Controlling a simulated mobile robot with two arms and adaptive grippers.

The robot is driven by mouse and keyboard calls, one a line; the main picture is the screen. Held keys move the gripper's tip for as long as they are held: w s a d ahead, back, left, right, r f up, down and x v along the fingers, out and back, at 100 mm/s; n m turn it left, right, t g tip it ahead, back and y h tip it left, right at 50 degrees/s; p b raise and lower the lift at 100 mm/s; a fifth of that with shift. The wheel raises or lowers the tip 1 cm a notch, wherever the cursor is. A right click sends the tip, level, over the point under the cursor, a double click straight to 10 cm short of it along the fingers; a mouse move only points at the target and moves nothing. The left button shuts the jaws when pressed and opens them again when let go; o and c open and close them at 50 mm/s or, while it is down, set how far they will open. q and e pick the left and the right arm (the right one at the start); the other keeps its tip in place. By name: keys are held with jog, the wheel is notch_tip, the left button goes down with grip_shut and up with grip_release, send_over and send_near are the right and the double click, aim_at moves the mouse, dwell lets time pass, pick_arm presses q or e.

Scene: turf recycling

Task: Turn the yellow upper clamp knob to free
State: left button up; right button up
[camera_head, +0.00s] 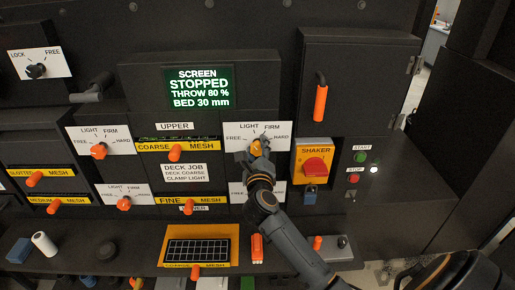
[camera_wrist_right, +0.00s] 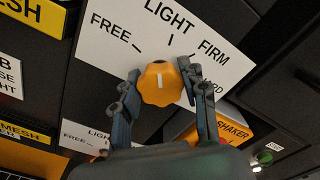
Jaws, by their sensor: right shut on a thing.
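The yellow upper clamp knob (camera_head: 256,147) sits on a white dial plate (camera_head: 234,139) marked FREE, LIGHT, FIRM and HARD, right of the UPPER label. In the right wrist view the lobed knob (camera_wrist_right: 160,84) has a white pointer mark directed roughly at LIGHT. My right gripper (camera_head: 257,155) reaches up from below and is shut on the knob. In the right wrist view its two fingers (camera_wrist_right: 161,90) lie on either side of the knob. HARD is partly hidden by a finger. My left gripper is not in view.
A screen (camera_head: 202,88) above reads STOPPED. Right of the knob are the red shaker switch (camera_head: 314,166), a padlock (camera_head: 310,194) and START and STOP buttons. Another dial plate (camera_head: 237,191) lies below, partly behind my arm. A shelf (camera_head: 120,244) holding several items runs below.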

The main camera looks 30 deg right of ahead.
jog(key=n, duration=0.4)
jog(key=shift+f, duration=0.1)
jog(key=shift+n, duration=1.8)
jog(key=o, duration=1.2)
jog(key=shift+c, duration=0.2)
jog(key=v, duration=1.2)
jog(key=shift+f+n, duration=0.15)
jog(key=shift+n, duration=0.15)
